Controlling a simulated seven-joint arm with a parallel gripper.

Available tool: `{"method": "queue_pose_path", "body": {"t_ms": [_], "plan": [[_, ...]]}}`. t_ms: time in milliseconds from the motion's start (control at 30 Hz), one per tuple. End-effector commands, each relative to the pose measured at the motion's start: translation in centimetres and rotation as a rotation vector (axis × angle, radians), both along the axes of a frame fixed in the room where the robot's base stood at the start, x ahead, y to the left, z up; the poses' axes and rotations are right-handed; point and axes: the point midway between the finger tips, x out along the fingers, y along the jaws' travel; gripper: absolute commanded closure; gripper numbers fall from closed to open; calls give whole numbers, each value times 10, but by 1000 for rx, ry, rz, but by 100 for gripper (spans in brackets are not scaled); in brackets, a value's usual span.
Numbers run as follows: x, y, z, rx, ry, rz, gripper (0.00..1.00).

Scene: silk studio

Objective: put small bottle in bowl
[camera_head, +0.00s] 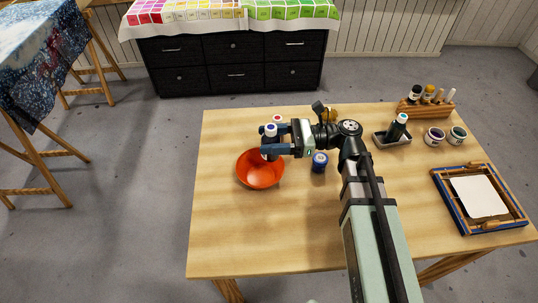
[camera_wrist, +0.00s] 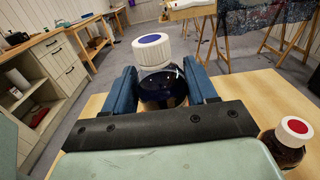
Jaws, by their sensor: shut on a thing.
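A small dark bottle with a white cap and a blue top (camera_head: 270,132) is held between the fingers of my gripper (camera_head: 268,147). In the wrist view the same bottle (camera_wrist: 162,88) stands upright between the two blue fingers. An orange-red bowl (camera_head: 260,170) sits on the left part of the table. In the head view the gripper and bottle appear over the bowl's far rim; the exact height cannot be told. The bottle's lower part is partly hidden by the fingers.
A red-capped bottle (camera_head: 277,118) stands just behind the gripper, also at the right in the wrist view (camera_wrist: 291,140). A tray (camera_head: 393,139), jars (camera_head: 434,137), wooden rack (camera_head: 426,109) and frame (camera_head: 479,198) are farther right. The table's front left is clear.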

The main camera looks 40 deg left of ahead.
Motion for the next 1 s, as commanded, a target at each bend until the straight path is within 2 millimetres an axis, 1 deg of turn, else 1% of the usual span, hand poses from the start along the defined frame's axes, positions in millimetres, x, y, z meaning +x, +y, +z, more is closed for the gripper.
{"method": "queue_pose_path", "body": {"t_ms": [33, 100, 367, 467, 733, 1000], "plan": [[0, 0, -7, -1, 3, 0, 77], [0, 0, -13, 0, 1, -1, 77], [0, 0, -23, -1, 1, -2, 77], [0, 0, -29, -1, 1, -2, 77], [0, 0, -58, -1, 2, -2, 77], [0, 0, -61, 1, -1, -2, 77]]}}
